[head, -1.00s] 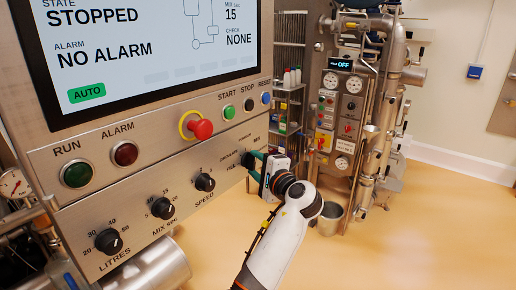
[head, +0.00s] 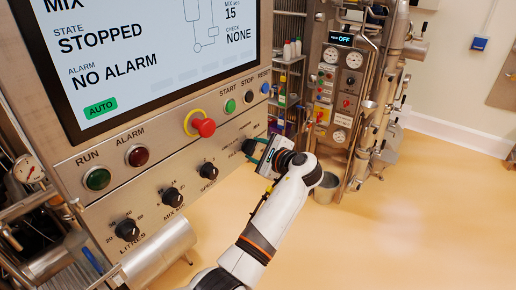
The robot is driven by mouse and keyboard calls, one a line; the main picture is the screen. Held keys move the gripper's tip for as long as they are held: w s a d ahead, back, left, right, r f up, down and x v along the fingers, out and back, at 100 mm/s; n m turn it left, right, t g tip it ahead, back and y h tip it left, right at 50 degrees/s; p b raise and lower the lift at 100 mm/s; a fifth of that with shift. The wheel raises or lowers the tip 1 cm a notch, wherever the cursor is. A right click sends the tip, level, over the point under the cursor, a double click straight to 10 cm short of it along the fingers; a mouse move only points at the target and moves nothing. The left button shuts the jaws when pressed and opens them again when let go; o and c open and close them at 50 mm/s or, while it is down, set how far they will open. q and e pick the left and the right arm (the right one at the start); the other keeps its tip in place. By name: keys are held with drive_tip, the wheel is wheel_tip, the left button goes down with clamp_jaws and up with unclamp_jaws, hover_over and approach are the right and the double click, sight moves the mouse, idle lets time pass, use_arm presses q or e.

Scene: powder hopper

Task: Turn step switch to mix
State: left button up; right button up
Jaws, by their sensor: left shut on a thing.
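The step switch (head: 248,147) is a black knob at the right end of the lower row on the metal panel. My left gripper (head: 257,152) is shut on this knob, and its fingers partly hide it. The labels around the knob are partly covered and too small to read surely. The screen (head: 150,50) shows MIX at its top left edge, with STATE STOPPED, NO ALARM, a green AUTO tag, 15 mix seconds and CHECK NONE. My right gripper is not in view.
Knobs for litres (head: 127,230), mix seconds (head: 172,197) and speed (head: 208,170) sit left of the switch. A red emergency button (head: 203,127) is above. A pipe-and-gauge machine (head: 345,95) stands behind. The floor (head: 400,220) at right is clear.

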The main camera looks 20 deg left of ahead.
use_arm(q)
drive_tip(key=shift+a+r, duration=0.15)
drive_tip(key=shift+r, duration=0.1)
drive_tip(key=o, duration=0.9)
drive_tip(key=shift+a, duration=0.1)
drive_tip(key=shift+o, duration=0.4)
drive_tip(key=shift+w+a+f, duration=0.1)
drive_tip(key=shift+f, duration=0.1)
drive_tip(key=shift+d, duration=0.2)
